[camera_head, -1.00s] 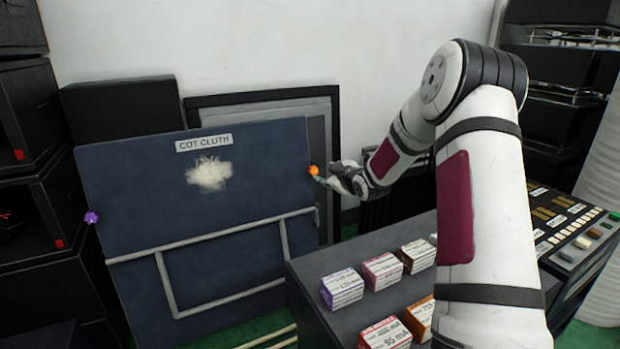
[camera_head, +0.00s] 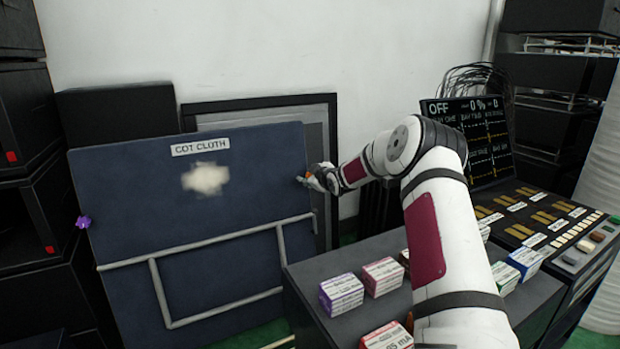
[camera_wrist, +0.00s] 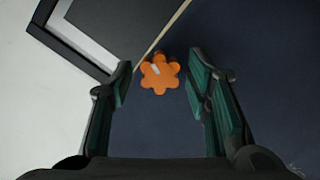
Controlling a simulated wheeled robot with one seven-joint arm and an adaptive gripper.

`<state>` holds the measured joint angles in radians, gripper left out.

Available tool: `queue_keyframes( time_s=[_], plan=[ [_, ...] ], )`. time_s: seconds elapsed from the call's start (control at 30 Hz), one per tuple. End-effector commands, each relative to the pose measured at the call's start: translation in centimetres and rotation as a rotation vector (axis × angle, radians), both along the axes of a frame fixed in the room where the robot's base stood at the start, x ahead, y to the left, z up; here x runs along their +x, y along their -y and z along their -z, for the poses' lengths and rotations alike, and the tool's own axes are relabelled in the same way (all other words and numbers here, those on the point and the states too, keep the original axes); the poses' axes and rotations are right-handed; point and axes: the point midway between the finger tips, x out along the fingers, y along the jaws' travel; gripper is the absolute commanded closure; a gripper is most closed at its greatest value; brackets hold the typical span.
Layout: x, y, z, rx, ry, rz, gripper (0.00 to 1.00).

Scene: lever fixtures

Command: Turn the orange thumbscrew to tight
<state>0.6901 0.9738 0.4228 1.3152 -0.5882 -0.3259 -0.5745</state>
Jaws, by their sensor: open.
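The orange thumbscrew (camera_wrist: 160,75) is a lobed knob with a pale mark on its upper left part. It sits at the right edge of the dark blue panel labelled COT CLOTH (camera_head: 130,190). My gripper (camera_wrist: 160,82) is open, with its two green-padded fingers on either side of the thumbscrew in the wrist view and a visible gap on both sides. In the head view my gripper (camera_head: 306,178) is at the panel's right edge and mostly hides the thumbscrew. Whether the fingertips reach as deep as the knob is hard to tell.
A purple knob (camera_head: 83,222) sits at the panel's left edge. A pale rail frame (camera_head: 200,244) crosses the panel below. Several small labelled boxes (camera_head: 341,294) stand on a dark cabinet under my arm. A console with a screen (camera_head: 470,135) is at the right.

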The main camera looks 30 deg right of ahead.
Motion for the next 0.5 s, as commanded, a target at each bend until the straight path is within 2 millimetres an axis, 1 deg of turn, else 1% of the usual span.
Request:
queue_keyframes(
  time_s=[0.33,0.37,0.4,0.47,0.5],
  plan=[
    [0.31,0.00,0.05,0.000,0.000,0.000,0.55],
    [0.31,0.01,0.06,0.000,0.000,0.000,0.60],
    [0.30,0.00,0.06,0.000,0.000,0.000,0.69],
    [0.30,0.01,0.06,0.000,0.000,0.000,0.83],
    [0.30,0.01,0.06,0.000,0.000,0.000,0.92]
  ],
)
